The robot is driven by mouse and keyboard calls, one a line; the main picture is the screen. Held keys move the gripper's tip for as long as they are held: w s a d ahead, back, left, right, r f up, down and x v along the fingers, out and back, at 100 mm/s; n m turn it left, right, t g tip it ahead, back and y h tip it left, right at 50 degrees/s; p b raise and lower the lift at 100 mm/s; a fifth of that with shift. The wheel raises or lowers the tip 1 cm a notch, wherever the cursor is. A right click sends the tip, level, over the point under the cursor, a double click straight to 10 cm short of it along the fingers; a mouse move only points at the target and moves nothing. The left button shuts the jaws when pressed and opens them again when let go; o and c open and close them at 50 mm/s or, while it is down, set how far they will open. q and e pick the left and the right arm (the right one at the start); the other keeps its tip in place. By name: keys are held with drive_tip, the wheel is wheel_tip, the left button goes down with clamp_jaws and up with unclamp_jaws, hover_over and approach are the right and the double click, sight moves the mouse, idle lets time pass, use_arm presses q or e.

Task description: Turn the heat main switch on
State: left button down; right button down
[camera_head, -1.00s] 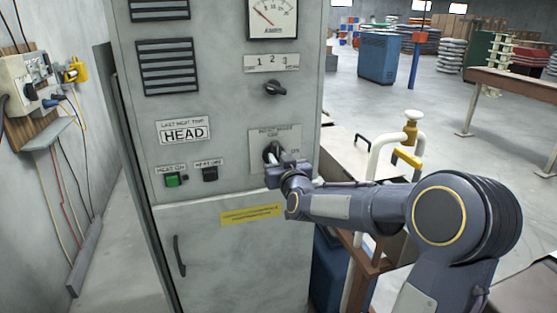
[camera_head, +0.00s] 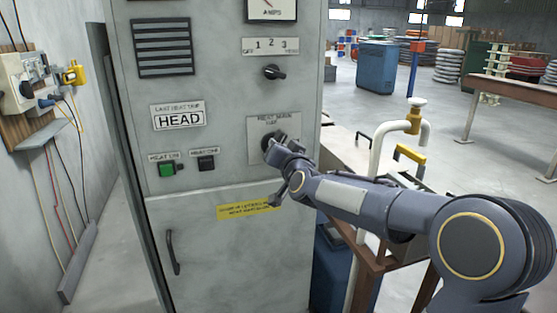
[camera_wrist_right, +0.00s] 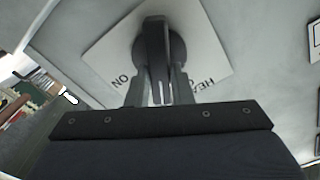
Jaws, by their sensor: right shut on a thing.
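The heat main switch (camera_head: 268,140) is a dark rotary knob on a pale plate, low on the right side of the grey cabinet front. The arm in the head view is my right one; its gripper (camera_head: 272,147) is at the knob, and the finger contact is small and partly hidden there. In the right wrist view the dark knob (camera_wrist_right: 153,42) stands between the two fingers of my right gripper (camera_wrist_right: 158,88), which are shut on it. The plate shows upside-down lettering, with "ON" at the left of the knob. My left gripper is not in view.
Above the switch is a selector knob (camera_head: 273,72). To its left are the green heat-on button (camera_head: 167,170) and the dark heat-off button (camera_head: 206,163). A cabinet door handle (camera_head: 173,252) is below. A bench with pipes (camera_head: 376,145) stands right of the cabinet.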

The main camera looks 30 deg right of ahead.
drive_tip(key=shift+d+f+m+b, duration=0.15)
drive_tip(key=shift+m+b, duration=0.9)
drive_tip(key=shift+m, duration=0.9)
drive_tip(key=shift+f+m+b, duration=0.15)
drive_tip(key=shift+m+b, duration=0.95)
drive_tip(key=shift+m, duration=0.9)
drive_tip(key=shift+d+f+m+b, duration=0.15)
drive_tip(key=shift+m+b, duration=0.9)
drive_tip(key=shift+m, duration=0.9)
drive_tip(key=c, duration=1.3)
unclamp_jaws()
drive_tip(key=shift+s, duration=0.1)
drive_tip(key=v, duration=0.7)
drive_tip(key=shift+s+a, duration=0.15)
drive_tip(key=shift+s, duration=0.2)
